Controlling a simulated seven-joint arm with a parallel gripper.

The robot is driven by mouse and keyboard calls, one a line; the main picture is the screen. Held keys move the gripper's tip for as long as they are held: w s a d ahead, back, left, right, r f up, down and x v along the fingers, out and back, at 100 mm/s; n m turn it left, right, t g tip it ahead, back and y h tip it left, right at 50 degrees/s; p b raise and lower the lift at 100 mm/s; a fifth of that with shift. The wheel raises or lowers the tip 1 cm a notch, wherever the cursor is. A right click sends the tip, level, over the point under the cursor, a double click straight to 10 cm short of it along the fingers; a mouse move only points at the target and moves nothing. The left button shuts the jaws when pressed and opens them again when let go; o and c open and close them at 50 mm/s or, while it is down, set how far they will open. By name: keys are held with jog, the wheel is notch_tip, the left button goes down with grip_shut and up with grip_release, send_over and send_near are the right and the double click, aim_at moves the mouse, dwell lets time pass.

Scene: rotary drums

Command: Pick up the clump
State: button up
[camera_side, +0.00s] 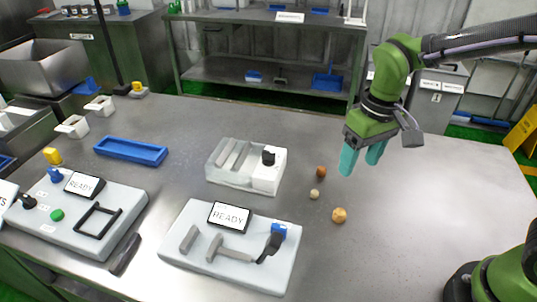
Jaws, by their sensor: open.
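Three small round lumps that could be the clump lie on the metal table (400,245). One is an orange-brown lump (321,171), one is a small pale lump (314,194), and one is a larger tan-orange lump (339,215). I cannot tell which one is the clump. My gripper (362,165) is green with teal fingers. It is open and empty, pointing down, to the right of and apparently above the lumps, apart from them.
A white box with grey slots (245,168) stands left of the lumps. A white panel reading READY (205,262) is in front, another (75,215) at left. A blue tray (130,151) lies farther back. The table's right side is clear.

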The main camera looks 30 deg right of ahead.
jog(key=w, duration=0.1)
send_over(341, 212)
jog(key=shift+g+h, duration=0.3)
jog(key=f, duration=1.1)
jog(key=shift+w+d+f, duration=0.15)
jog(key=shift+d+f, duration=0.05)
jog(key=f, duration=0.5)
jog(key=shift+s+a+f, duration=0.1)
jog(key=shift+s+a, duration=0.1)
grip_shut()
